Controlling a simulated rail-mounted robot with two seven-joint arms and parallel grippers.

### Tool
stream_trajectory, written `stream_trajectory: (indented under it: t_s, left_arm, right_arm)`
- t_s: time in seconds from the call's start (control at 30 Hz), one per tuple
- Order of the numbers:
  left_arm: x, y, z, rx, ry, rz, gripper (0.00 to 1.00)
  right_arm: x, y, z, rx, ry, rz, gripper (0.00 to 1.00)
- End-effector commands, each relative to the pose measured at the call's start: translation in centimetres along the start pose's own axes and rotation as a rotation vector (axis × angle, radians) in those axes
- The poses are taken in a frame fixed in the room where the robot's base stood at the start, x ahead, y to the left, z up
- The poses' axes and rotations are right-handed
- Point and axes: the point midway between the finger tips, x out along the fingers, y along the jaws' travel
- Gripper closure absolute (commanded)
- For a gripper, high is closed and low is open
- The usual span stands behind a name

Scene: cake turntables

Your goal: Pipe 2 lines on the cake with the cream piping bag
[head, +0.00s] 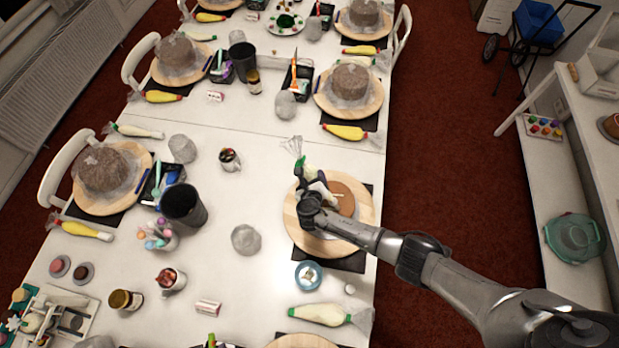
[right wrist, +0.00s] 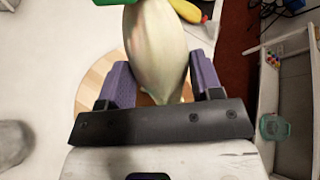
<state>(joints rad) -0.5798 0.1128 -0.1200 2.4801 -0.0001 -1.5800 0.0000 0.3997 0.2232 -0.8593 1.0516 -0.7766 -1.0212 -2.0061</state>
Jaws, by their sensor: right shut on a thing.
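My right gripper (head: 312,200) is over the left part of the brown cake (head: 346,203), which sits on a round wooden turntable (head: 300,237). It is shut on a cream piping bag (head: 314,180). In the right wrist view, the pale bag (right wrist: 155,50) sits between purple finger pads, with a green part (right wrist: 115,2) at the top edge. A short pale streak (head: 337,195) shows on the cake beside the gripper; I cannot tell whether it is cream. The gripper hides part of the cake, and the bag's contact with it is unclear. My left gripper is not in view.
A second cream bag (head: 318,314) lies at the table's front right. A blue round container (head: 308,275) stands in front of the turntable. A grey wrapped lump (head: 245,239) and a dark cup (head: 184,205) stand to the left. Other wrapped cakes on turntables (head: 347,88) stand farther back.

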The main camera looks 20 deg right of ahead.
Motion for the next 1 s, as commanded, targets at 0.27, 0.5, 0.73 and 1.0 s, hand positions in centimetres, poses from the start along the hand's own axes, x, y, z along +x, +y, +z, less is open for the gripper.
stream_trajectory:
  t_s: [0.27,0.5,0.73,1.0]
  left_arm:
    - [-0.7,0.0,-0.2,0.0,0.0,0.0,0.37]
    - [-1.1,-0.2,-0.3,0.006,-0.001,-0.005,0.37]
    - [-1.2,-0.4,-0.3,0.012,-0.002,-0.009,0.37]
    - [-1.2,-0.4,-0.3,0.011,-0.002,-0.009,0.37]
  right_arm:
    - [-0.1,-1.0,-0.5,-0.001,-0.001,-0.001,0.65]
    - [-0.1,-1.6,-0.9,0.0,-0.002,-0.001,0.65]
    - [0.0,-1.8,-1.2,0.0,-0.002,0.0,0.65]
    - [0.0,-1.8,-1.2,0.0,-0.001,0.0,0.43]
